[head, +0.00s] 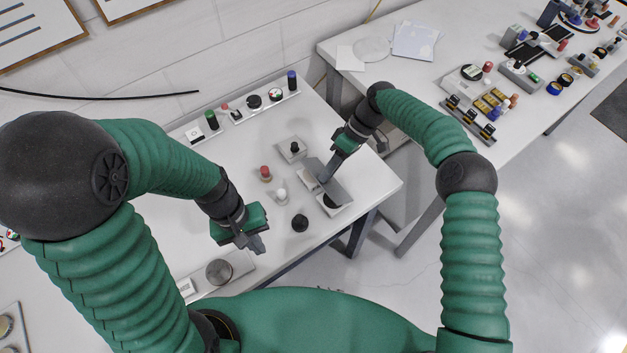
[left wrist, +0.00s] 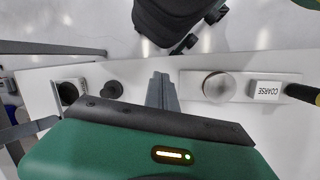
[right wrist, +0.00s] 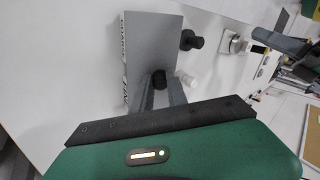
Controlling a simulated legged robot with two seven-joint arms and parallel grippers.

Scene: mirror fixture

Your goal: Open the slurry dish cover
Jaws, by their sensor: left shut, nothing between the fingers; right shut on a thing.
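The slurry dish cover, a flat grey plate (head: 334,190), lies at an angle over a white base near the table's right edge. A dark round dish (head: 332,201) shows beside its lower end. My right gripper (head: 323,178) is at the cover; in the right wrist view its fingers (right wrist: 160,92) are shut on the dark knob (right wrist: 158,79) of the grey cover (right wrist: 150,42). Lettering shows on the white base along the cover's left edge. My left gripper (head: 257,244) is shut and empty above the table's front part; its fingertips (left wrist: 161,80) show in the left wrist view.
A black knob (head: 300,222), a white peg (head: 281,195) and a red-topped peg (head: 265,173) stand near the cover. A rack (head: 250,105) lines the back.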

